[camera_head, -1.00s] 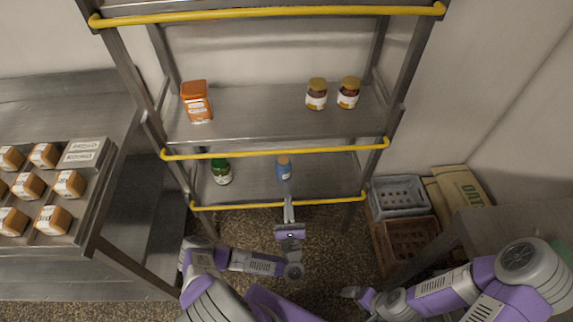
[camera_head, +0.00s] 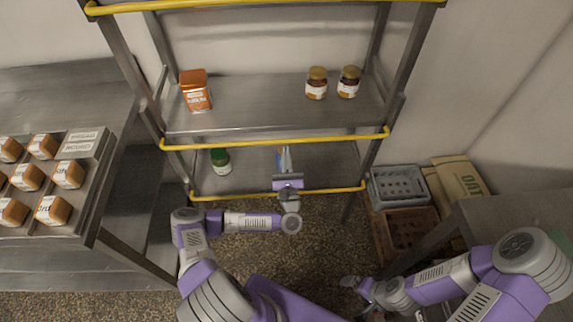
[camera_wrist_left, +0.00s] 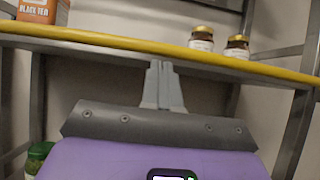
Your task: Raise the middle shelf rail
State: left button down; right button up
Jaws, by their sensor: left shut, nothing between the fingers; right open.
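The middle shelf rail (camera_head: 275,143) is a yellow bar along the front edge of the steel middle shelf. It also spans the left wrist view (camera_wrist_left: 150,45). My left gripper (camera_head: 284,150) is just below the middle of this rail, pointing up towards it, with its fingers together and empty. In the left wrist view, its fingertips (camera_wrist_left: 159,66) show right beneath the rail; I cannot tell if they touch it. My right gripper (camera_head: 355,288) is open, low at the right, away from the rack.
An orange tea tin (camera_head: 195,90) and two jars (camera_head: 316,84) stand on the middle shelf. A green-lidded jar (camera_head: 220,161) is on the lower shelf, behind the lower yellow rail (camera_head: 240,195).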

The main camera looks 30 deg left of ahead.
pick_arm(q)
jog(key=shift+r, duration=0.25)
notch_tip(320, 180, up, 10)
jog(key=p, duration=0.4)
jog(key=shift+f, duration=0.15)
jog(key=w+a+f+b+v, duration=0.1)
jog(key=b+v, duration=0.3)
jog(key=v, duration=0.9)
jog(key=shift+w+f+h, duration=0.2)
jog(key=shift+f+h, duration=0.1)
jog(key=shift+f, duration=0.5)
